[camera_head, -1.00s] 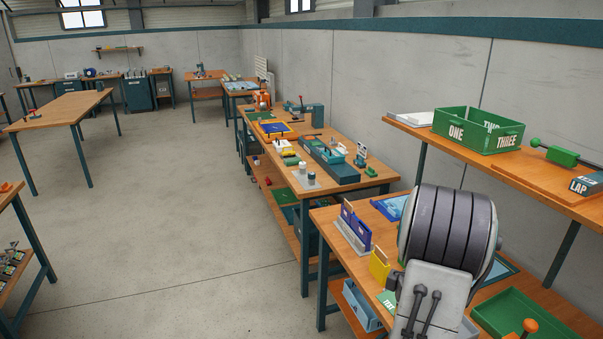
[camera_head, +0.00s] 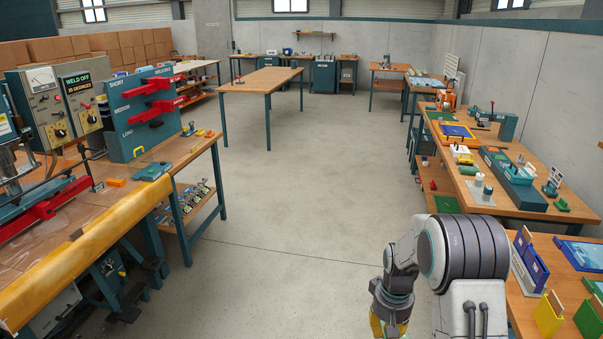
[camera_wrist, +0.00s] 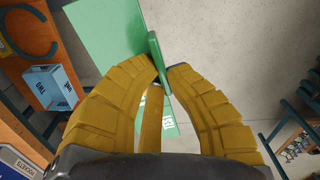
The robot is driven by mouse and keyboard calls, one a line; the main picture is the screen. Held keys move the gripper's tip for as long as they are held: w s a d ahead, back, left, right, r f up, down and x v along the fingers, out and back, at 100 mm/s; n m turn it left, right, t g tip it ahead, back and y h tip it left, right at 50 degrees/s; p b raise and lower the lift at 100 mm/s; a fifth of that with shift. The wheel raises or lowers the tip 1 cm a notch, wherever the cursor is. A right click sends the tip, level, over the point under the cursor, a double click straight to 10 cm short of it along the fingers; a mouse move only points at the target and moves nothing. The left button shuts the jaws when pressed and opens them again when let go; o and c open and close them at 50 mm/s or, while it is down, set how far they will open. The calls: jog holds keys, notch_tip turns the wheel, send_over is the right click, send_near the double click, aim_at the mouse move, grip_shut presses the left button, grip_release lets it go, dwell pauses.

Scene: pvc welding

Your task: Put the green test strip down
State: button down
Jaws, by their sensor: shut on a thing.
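In the wrist view my gripper (camera_wrist: 161,74) has its yellow fingers shut on the green test strip (camera_wrist: 157,58). The strip is seen nearly edge-on between the fingertips. A green part with white lettering (camera_wrist: 168,124) shows below the tips, partly hidden by the fingers. A broad green sheet (camera_wrist: 104,28) lies at upper left behind the left finger; I cannot tell whether it belongs to the strip. In the head view only the yellow top of my gripper (camera_head: 377,325) shows at the bottom edge, over the floor, left of the right-hand bench. The strip is out of that view.
A bench with coloured holders (camera_head: 528,262) stands at right. A long bench with tools (camera_head: 475,150) lies beyond it. At left are a welding machine (camera_head: 68,100) and a board with red clamps (camera_head: 143,112). A blue box (camera_wrist: 50,90) sits left of my gripper. The middle floor is clear.

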jog(key=a, duration=0.2)
jog(key=a+f, duration=0.1)
jog(key=shift+w+a, duration=0.3)
jog(key=shift+a, duration=0.1)
jog(key=shift+d, duration=0.1)
